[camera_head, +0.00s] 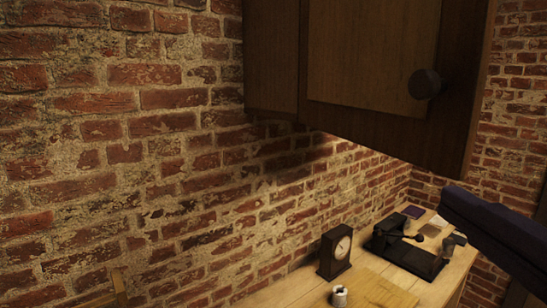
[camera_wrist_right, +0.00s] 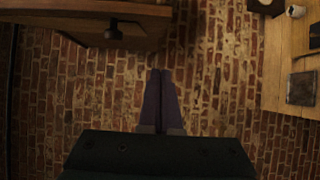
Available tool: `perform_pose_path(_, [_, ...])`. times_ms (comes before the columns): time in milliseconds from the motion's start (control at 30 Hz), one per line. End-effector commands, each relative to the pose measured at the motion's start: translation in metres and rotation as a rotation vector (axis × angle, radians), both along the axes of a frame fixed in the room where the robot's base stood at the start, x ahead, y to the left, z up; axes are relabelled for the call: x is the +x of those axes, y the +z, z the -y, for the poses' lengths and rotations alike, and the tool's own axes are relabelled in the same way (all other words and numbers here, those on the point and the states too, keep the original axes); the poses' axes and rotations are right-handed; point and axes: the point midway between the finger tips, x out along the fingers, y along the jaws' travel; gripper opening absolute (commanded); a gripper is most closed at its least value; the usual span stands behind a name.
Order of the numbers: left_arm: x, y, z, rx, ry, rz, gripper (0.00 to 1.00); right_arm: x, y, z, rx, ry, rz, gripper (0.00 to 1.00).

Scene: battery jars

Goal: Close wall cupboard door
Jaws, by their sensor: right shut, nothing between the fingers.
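The dark wooden wall cupboard (camera_head: 272,60) hangs on the brick wall at the top of the head view. Its panelled door (camera_head: 370,50) has a round dark knob (camera_head: 425,84) near the right edge. How far the door stands open is hard to tell. The door also shows at the upper left of the right wrist view (camera_wrist_right: 60,35), with its knob (camera_wrist_right: 113,32). My right gripper (camera_head: 447,200) is below and right of the knob, apart from the door. Its dark fingers (camera_wrist_right: 160,74) are shut and empty. My left gripper is not in view.
A wooden counter (camera_head: 290,292) runs below the cupboard along the brick wall. Open air lies between gripper and door.

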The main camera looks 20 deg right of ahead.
Motion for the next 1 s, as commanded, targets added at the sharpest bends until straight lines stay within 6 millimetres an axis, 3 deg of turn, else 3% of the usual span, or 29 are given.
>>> perform_pose_path(300, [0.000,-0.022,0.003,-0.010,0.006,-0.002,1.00,0.041,-0.002,0.006,-0.005,0.008,0.000,0.00])
perform_pose_path(567, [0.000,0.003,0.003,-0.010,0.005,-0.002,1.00,0.090,0.005,0.016,-0.001,0.002,-0.006,0.00])
perform_pose_path(733, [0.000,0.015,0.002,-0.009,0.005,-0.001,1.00,0.089,0.001,0.042,-0.002,0.002,-0.012,0.00])
perform_pose_path(1000, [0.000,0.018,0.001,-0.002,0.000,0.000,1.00,0.089,-0.001,0.054,0.004,0.003,-0.009,0.00])
